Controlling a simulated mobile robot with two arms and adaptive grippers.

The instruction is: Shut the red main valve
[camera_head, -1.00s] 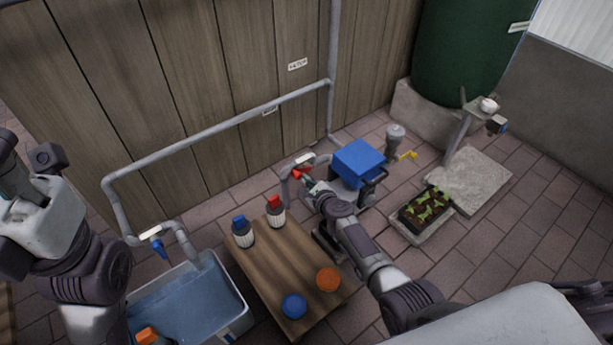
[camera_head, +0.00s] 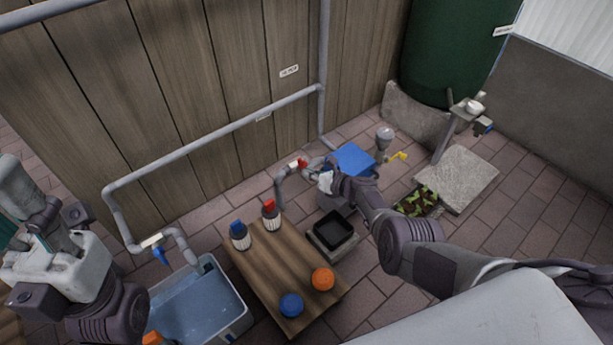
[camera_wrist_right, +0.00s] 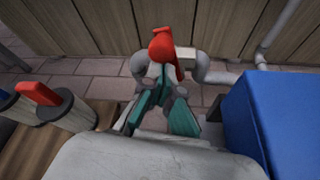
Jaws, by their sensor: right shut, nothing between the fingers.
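The red valve handle (camera_head: 302,163) sits on a grey pipe by the wooden fence, with a white label beside it. In the right wrist view the handle (camera_wrist_right: 165,45) rises tilted just beyond my fingertips. My right gripper (camera_head: 317,173) is at the valve, its teal-padded fingers (camera_wrist_right: 158,92) shut and empty. The fingers overlap the lower part of the handle in that view; whether they touch it I cannot tell. They hide part of the valve body. My left gripper (camera_head: 38,205) is raised at the far left, away from the valve; its fingertips are unclear.
A blue box (camera_head: 353,158) stands close right of the valve. A wooden table (camera_head: 268,268) holds bottles and two round objects. A black tray (camera_head: 333,229) lies beside it. A blue-handled valve (camera_head: 160,255) hangs over a water basin (camera_head: 240,318).

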